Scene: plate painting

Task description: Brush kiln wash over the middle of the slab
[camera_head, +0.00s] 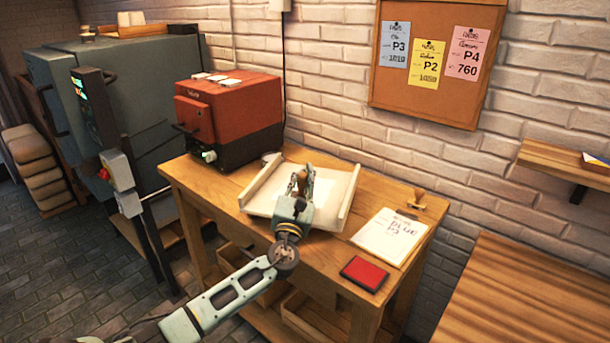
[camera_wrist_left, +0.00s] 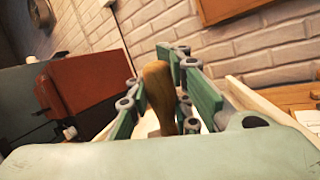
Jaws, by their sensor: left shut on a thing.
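My left gripper (camera_head: 300,184) is over the middle of a pale slab (camera_head: 268,192) on the wooden table. The slab has raised side rails, and a whiter patch shows around its middle, partly hidden by my gripper. In the left wrist view, my left gripper (camera_wrist_left: 165,95) is shut on a brown wooden handle (camera_wrist_left: 158,92), which stands between the green fingers. I take it for the brush handle; its bristle end is hidden, so I cannot tell whether it touches the slab. My right gripper is not in view.
A red kiln box (camera_head: 228,112) stands at the table's back left. A clipboard with paper (camera_head: 390,236), a red pad (camera_head: 364,273) and a wooden-handled stamp (camera_head: 418,200) lie right of the slab. A corkboard (camera_head: 395,88) hangs on the brick wall.

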